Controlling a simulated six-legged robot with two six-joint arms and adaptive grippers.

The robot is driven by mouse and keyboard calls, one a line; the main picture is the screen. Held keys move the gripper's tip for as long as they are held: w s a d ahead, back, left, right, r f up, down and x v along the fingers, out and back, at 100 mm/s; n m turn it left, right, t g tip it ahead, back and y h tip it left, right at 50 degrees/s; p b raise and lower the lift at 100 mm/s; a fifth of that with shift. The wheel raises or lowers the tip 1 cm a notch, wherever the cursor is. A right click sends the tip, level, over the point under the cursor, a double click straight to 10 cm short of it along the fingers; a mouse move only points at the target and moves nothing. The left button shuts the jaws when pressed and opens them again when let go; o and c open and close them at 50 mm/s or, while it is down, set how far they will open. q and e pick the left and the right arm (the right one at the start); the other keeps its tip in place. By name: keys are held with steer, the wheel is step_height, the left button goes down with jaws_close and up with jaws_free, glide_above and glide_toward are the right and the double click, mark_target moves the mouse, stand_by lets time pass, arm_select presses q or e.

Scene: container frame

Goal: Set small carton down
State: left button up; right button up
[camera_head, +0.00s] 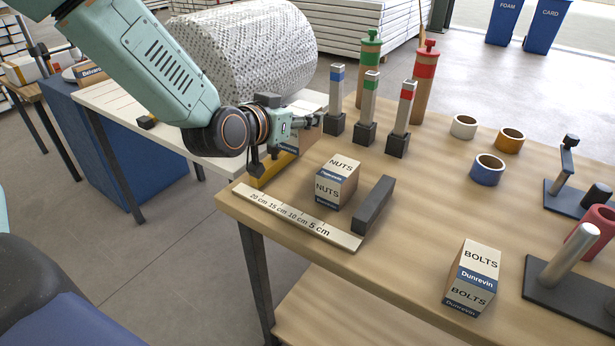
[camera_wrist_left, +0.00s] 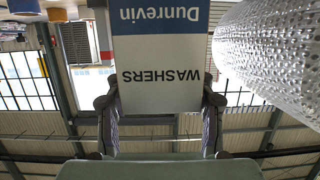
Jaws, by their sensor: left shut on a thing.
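My left gripper (camera_head: 308,122) is above the left end of the wooden workbench (camera_head: 420,185). It is shut on a small carton marked WASHERS, with a blue Dunrevin band, filling the middle of the left wrist view (camera_wrist_left: 160,65). The label reads upside down there, and the two fingers grip its sides. In the head view the gripper mostly hides this carton, so I cannot tell whether it touches the bench. A NUTS carton (camera_head: 336,184) stands just right of and nearer than the gripper. A BOLTS carton (camera_head: 472,277) stands near the front edge. My right gripper is not in view.
A ruler strip (camera_head: 297,217) lies along the front left edge, with a dark bar (camera_head: 374,205) beside the NUTS carton. Stamp-like posts (camera_head: 366,112) stand behind. Tape rolls (camera_head: 487,169) and metal stands are at right. A large wrapped roll (camera_head: 245,45) is behind the arm.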

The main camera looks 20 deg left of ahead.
mark_target(303, 139)
arm_select(q)
steer(key=f, duration=0.1)
steer(key=f+b, duration=0.1)
steer(key=f, duration=0.1)
steer(key=d+f, duration=0.1)
steer(key=f, duration=0.1)
steer(key=shift+f, duration=0.2)
steer(key=shift+a+f+b, duration=0.35)
steer(key=shift+f, duration=0.35)
steer(key=shift+s+d+f+b, duration=0.1)
steer(key=shift+d+f+b, duration=0.15)
steer(key=shift+f, duration=0.4)
steer(key=shift+s+d+f+b, duration=0.1)
steer(key=shift+f+b, duration=0.15)
steer(key=shift+f, duration=0.35)
steer(key=shift+w+a+f, duration=0.1)
steer(key=shift+w+a, duration=0.05)
steer(key=shift+w, duration=0.15)
steer(key=shift+s+a+f, duration=0.1)
steer(key=shift+f, duration=0.05)
steer(key=o, duration=1.2)
steer(key=shift+s, duration=0.1)
steer(key=shift+o, duration=0.6)
